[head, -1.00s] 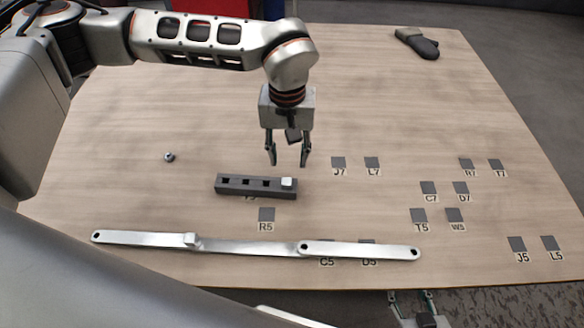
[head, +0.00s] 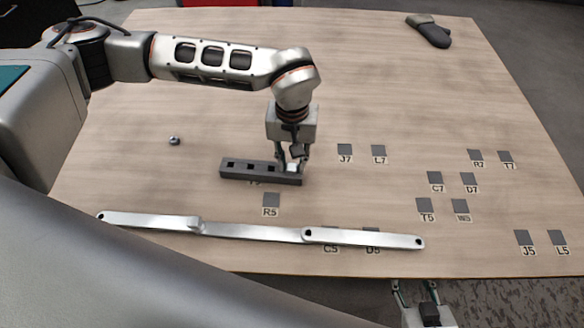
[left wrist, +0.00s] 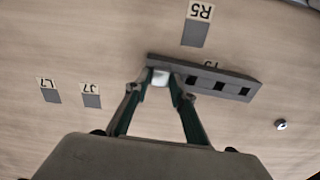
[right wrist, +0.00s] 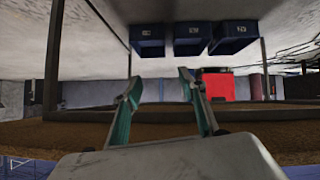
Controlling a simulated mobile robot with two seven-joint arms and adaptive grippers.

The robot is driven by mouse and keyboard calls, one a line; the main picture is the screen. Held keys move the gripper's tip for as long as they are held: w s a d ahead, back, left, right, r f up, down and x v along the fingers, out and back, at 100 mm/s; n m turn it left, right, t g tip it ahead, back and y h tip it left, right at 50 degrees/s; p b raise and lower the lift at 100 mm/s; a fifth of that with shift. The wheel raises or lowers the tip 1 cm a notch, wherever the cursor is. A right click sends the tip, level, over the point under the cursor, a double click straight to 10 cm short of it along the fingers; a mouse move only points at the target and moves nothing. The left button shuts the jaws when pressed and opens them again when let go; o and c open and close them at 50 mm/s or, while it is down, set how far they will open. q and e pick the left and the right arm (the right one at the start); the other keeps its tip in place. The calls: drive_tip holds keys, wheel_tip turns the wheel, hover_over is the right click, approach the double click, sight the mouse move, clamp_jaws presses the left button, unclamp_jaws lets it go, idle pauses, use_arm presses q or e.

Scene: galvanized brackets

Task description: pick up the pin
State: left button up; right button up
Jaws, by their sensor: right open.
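The pin (head: 291,168) has a pale, blocky top and stands in the right end of a dark grey block (head: 240,170) with several square holes. The pin also shows in the left wrist view (left wrist: 160,77). My left gripper (head: 293,162) points down at the block, with its fingertips on either side of the pin's top. The fingers are close to the pin in the left wrist view (left wrist: 162,78), but I cannot tell whether they press on it. The pin's lower part is hidden in the block. My right gripper (right wrist: 158,82) is open and empty, beyond the table's front edge.
Long metal brackets (head: 250,232) lie across the front of the table. A small metal nut-like part (head: 174,140) lies left of the block. Labelled grey squares are spread to the right, and a dark object (head: 430,32) lies at the back right. The table's back middle is clear.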

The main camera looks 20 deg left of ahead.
use_arm(q)
clamp_jaws()
use_arm(e)
drive_tip(key=shift+s+f, duration=0.4)
